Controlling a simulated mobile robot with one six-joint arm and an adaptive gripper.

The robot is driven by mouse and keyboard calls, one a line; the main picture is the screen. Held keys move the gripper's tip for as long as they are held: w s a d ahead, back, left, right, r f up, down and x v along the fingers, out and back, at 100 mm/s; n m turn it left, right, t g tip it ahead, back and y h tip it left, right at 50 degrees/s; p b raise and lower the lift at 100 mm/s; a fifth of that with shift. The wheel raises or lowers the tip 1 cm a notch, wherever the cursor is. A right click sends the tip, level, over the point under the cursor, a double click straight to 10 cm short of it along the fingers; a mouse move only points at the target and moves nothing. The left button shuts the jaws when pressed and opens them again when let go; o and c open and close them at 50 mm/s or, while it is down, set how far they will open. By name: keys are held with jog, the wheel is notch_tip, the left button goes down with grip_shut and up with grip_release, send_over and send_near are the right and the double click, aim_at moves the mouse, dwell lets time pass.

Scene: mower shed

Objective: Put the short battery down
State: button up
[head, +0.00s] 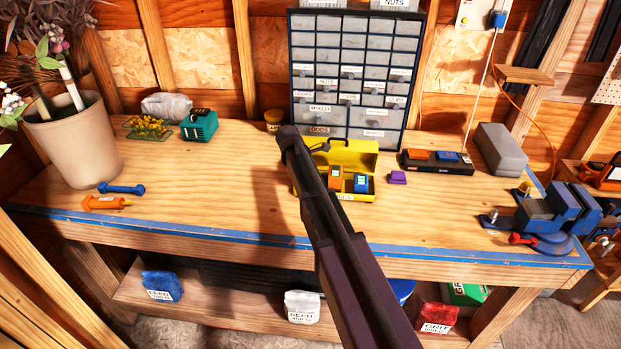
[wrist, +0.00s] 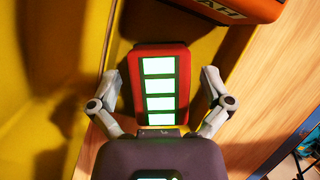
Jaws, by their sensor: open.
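A red battery (wrist: 151,62) with several lit green-white bars lies between my fingers in the wrist view. My gripper (wrist: 161,80) is open, with one finger on each side of it and gaps showing. The battery is against the yellow surface of the toolbox (wrist: 65,50). In the head view my arm reaches to the yellow toolbox (head: 358,157) on the bench and hides part of it. I cannot make out the red battery there. An orange battery (head: 335,180) and a blue battery (head: 361,183) show in the toolbox. I cannot tell which one is called short.
A purple block (head: 397,177) sits right of the toolbox. Behind it is a dark charger strip (head: 437,167). A drawer cabinet (head: 352,75) stands at the back, and a blue vise (head: 545,213) at the right. The bench (head: 210,190) is clear on the left middle.

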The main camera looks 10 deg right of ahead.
jog(key=shift+w+r, duration=0.15)
jog(key=shift+w+r+p, duration=0.1)
jog(key=shift+r+p, duration=0.35)
jog(key=shift+p, duration=0.35)
jog(key=shift+a+r+p, duration=0.1)
jog(key=shift+r+p, duration=0.25)
jog(key=a, duration=0.8)
jog(key=s+a, duration=0.1)
jog(key=a, duration=0.3)
jog(key=shift+s, duration=0.1)
jog(key=s+d+m, duration=0.2)
jog(key=s+m, duration=0.1)
jog(key=s, duration=0.1)
jog(key=s+d+m+y, duration=0.1)
jog(key=s+d+m, duration=0.2)
jog(key=s, duration=0.2)
jog(key=s+d+f+m+y, duration=0.1)
jog(key=s+d+m, duration=0.1)
jog(key=s, duration=0.3)
jog(key=shift+d+m+g, duration=0.3)
jog(key=shift+m, duration=0.1)
jog(key=s+d+m+y, duration=0.2)
jog(key=s+d+m, duration=0.2)
jog(key=s+m, duration=0.6)
jog(key=shift+s+d+f+y, duration=0.15)
jog(key=shift+s+y, duration=0.15)
jog(key=shift+s, duration=1.65)
